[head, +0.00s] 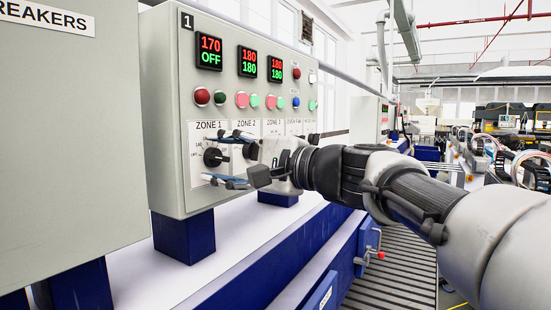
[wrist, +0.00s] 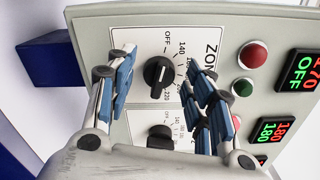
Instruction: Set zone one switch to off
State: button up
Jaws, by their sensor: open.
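The zone one switch (head: 212,157) is a black rotary knob on a white scale plate under the ZONE 1 label. In the wrist view the knob (wrist: 158,75) shows a white mark, with OFF and temperature numbers around it; I cannot tell exactly where it points. My gripper (head: 226,160) is open in front of the panel, one finger above the knob and one below. In the wrist view my gripper (wrist: 161,72) has its blue-padded fingers either side of the knob, with gaps visible. The zone one display (head: 209,52) reads 170 over OFF.
The grey control panel (head: 165,110) stands on blue feet over a white surface. The zone two knob (wrist: 160,136) is close by, partly hidden by my gripper. Red and green buttons (head: 202,97) sit above the zone one plate. A grey cabinet (head: 70,160) is at left.

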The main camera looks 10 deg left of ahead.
jog(key=v, duration=1.2)
jog(key=shift+a+f, duration=0.1)
jog(key=s+d+f+n+g+h, duration=0.1)
jog(key=s+d+f+h, duration=0.35)
jog(key=f, duration=0.45)
jog(key=s+d+f+n+h, duration=0.25)
jog(key=s+f, duration=0.35)
jog(key=f, duration=0.4)
jog(key=s+d+f+n+g+h, duration=0.1)
jog(key=s+d+f+h, duration=0.35)
jog(key=f, duration=0.45)
jog(key=s+d+f+n+h, duration=0.3)
jog(key=s+d+f+h, duration=0.2)
jog(key=s+d+f, duration=0.2)
jog(key=shift+d+f, duration=0.8)
jog(key=shift+d, duration=0.4)
jog(key=shift+s, duration=0.1)
jog(key=shift+c, duration=0.5)
